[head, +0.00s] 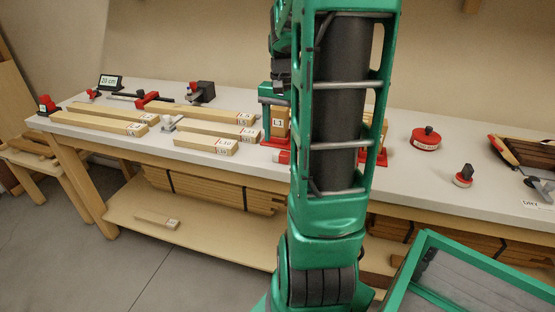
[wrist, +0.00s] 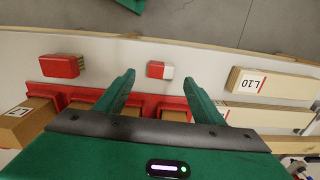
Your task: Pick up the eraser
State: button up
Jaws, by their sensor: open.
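The eraser (wrist: 160,69) is a small block, red on one half and white on the other. It lies on the pale bench top in the wrist view. My gripper (wrist: 158,80) is open and empty. Its two green fingers point toward the eraser, which shows just ahead of the gap between the fingertips. I cannot tell the height of the fingertips above the bench.
A red brush-like block (wrist: 60,66) lies left of the eraser. A wooden block marked L10 (wrist: 272,84) lies to its right. A red rack (wrist: 150,104) with wooden blocks stands under the fingers in the picture. A round red-based object (head: 425,139) stands right of my arm.

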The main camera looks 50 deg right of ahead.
aim_at(281, 153)
jog(key=shift+w+d+f, duration=0.1)
jog(key=shift+w+f, duration=0.05)
jog(key=shift+f, duration=2.75)
jog(key=shift+c, duration=0.2)
jog(key=c, duration=1.1)
